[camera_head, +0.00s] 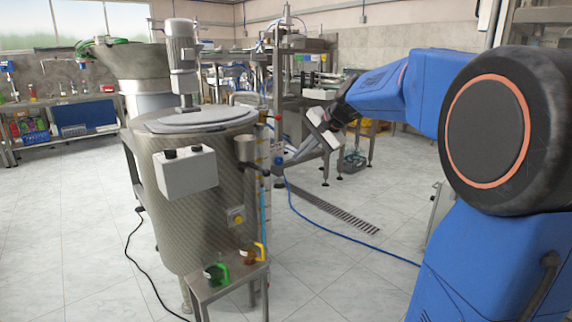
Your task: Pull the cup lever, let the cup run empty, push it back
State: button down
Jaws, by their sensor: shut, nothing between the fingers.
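A small grey metal cup (245,149) is fixed at the upper right side of the large steel tank (200,225). A thin upright sight tube with yellow and blue parts (263,190) runs down beside it. My gripper (283,166) is shut and empty, its tip just right of the cup and the tube, close to small fittings there. At this size I cannot tell whether it touches any of them. I cannot make out the cup lever or its position for certain, nor see the inside of the cup.
A white control box (186,172) sticks out from the tank's front, and a motor (182,60) stands on its lid. A small metal stand (225,283) in front holds a green jug (216,274) and a brown jug (249,256).

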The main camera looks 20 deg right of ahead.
aim_at(258, 169)
jog(key=w+a+r+x, duration=0.1)
jog(key=x, duration=1.1)
jog(key=shift+w, duration=0.45)
jog(key=shift+w+a, duration=0.1)
jog(key=shift+a, duration=0.05)
jog(key=shift+w+a, duration=0.3)
jog(key=shift+w, duration=0.65)
jog(key=shift+w+a, duration=0.3)
jog(key=shift+w, duration=0.65)
jog(key=shift+r, duration=0.1)
